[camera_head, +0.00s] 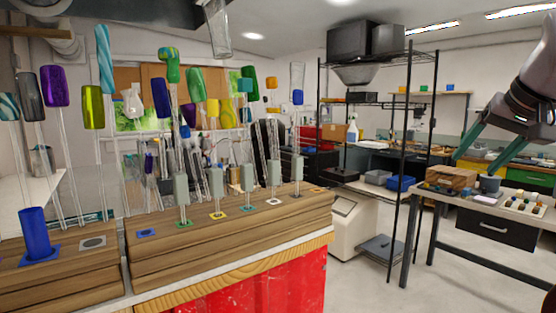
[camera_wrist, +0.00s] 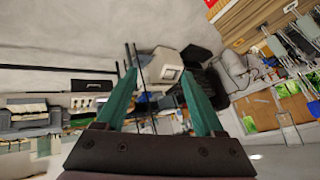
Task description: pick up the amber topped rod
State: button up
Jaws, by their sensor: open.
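Several glass rods with coloured tops stand upright along a wooden rack (camera_head: 160,255) in the head view's left half. A small orange-amber top (camera_head: 271,83) shows right of the middle of the row. A yellow top (camera_head: 213,107) stands further left, and I cannot tell for certain which is the amber one. Clear shafts overlap behind the grey-green clips (camera_head: 248,178). My gripper (camera_head: 478,166) is at the far right of the head view, well away from the rods. In the wrist view its two green fingers (camera_wrist: 157,76) are spread apart with nothing between them.
A blue cup-like holder (camera_head: 36,235) sits on the rack's left block. A black wire shelf (camera_head: 410,130) stands between the rack and my gripper. A workbench (camera_head: 480,205) with small items is below my gripper. Open floor lies between.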

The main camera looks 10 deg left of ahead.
jog(key=w+a+f+n+t+y, duration=0.1)
jog(key=w+a+f+n+t, duration=0.2)
jog(key=w+a, duration=0.65)
jog(key=n+t+y, duration=0.1)
jog(key=n+y, duration=0.9)
jog(key=y, duration=0.1)
send_near(276, 164)
jog(key=x, duration=0.6)
jog(key=shift+f, duration=0.35)
jog(key=shift+r+x, duration=0.1)
jog(key=shift+x, duration=1.35)
jog(key=shift+r+x, duration=0.15)
jog(key=shift+x, duration=1.3)
jog(key=shift+d, duration=0.1)
grip_shut()
